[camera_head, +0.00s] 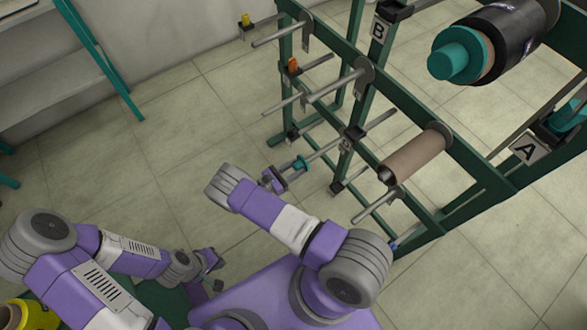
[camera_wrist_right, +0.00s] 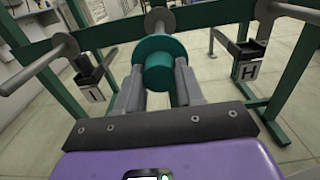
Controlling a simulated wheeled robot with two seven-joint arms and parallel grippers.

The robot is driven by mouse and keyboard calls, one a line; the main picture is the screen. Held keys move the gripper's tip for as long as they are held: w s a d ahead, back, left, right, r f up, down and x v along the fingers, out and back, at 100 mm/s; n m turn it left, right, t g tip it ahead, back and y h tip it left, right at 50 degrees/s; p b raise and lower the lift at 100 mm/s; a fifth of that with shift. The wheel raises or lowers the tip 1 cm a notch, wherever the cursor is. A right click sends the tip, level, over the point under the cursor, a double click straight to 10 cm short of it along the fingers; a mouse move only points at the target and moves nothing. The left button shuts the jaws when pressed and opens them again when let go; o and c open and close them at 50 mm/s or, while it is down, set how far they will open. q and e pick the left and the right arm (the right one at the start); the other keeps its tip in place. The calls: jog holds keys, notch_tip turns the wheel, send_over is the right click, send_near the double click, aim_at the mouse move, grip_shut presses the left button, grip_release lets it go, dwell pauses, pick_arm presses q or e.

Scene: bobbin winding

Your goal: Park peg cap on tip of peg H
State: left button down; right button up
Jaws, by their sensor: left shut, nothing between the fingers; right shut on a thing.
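The teal peg cap (camera_wrist_right: 160,68) is between the fingers of my right gripper (camera_wrist_right: 159,88), which is shut on it. In the head view the cap (camera_head: 300,163) is at the end of my right gripper (camera_head: 278,178), in line with a low grey peg (camera_head: 325,151). In the right wrist view that peg's grey flange (camera_wrist_right: 158,20) shows just behind the cap. I cannot tell whether cap and peg touch. The H label (camera_wrist_right: 246,70) is to the right of the cap, the I label (camera_wrist_right: 93,95) to the left. My left gripper (camera_head: 212,264) is shut and empty, low at left.
The green rack (camera_head: 470,185) has several grey pegs sticking out. A brown tube (camera_head: 412,157) and a black roll with a teal cap (camera_head: 458,62) sit on other pegs. A yellow spool (camera_head: 14,314) is at lower left. The tiled floor left of the rack is clear.

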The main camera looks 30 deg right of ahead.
jog(key=shift+d, duration=0.3)
jog(key=o, duration=1.2)
jog(key=shift+o, duration=0.2)
jog(key=shift+a, duration=0.1)
jog(key=a, duration=0.7)
jog(key=shift+s+a+p, duration=0.25)
jog(key=shift+s+p, duration=0.05)
jog(key=shift+p, duration=0.1)
